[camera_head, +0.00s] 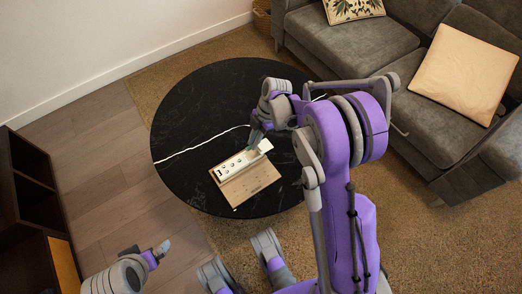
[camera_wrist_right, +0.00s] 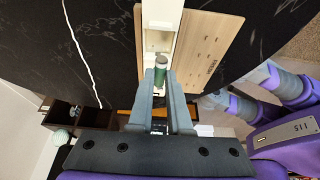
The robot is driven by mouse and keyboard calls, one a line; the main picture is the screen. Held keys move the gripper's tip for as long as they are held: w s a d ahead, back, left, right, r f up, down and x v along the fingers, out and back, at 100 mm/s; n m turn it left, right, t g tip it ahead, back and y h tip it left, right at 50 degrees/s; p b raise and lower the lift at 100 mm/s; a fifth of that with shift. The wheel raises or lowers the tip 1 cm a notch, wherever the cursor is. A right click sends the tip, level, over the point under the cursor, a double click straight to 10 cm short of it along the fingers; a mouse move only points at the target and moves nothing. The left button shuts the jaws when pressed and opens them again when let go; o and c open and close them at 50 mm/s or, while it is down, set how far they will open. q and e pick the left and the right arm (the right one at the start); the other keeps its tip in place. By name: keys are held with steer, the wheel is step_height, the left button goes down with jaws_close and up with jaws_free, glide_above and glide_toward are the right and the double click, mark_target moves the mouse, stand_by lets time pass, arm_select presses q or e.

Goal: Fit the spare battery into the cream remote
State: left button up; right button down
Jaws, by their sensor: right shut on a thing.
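The cream remote (camera_head: 234,167) lies on a wooden board (camera_head: 252,184) on the round black table. It also shows in the right wrist view (camera_wrist_right: 162,12), with an open recess facing up. My right gripper (camera_head: 258,134) is over the remote's far end. In the right wrist view, my right gripper (camera_wrist_right: 161,78) is shut on a green battery (camera_wrist_right: 160,62) with a pale end, close to the recess. I cannot tell whether the battery touches the remote. My left gripper (camera_head: 158,250) is low at the left, away from the table; its jaw gap is unclear.
A grey sofa (camera_head: 365,55) stands at the right and back. A dark shelf (camera_head: 30,190) stands at the left.

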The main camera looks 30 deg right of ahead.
mark_target(254, 154)
steer(key=shift+w, duration=0.25)
steer(key=shift+f, duration=0.15)
steer(key=shift+f+b, duration=1.75)
steer(key=shift+f, duration=1)
steer(key=c, duration=0.8)
jaws_free()
steer(key=shift+o, duration=0.2)
steer(key=shift+r, duration=0.1)
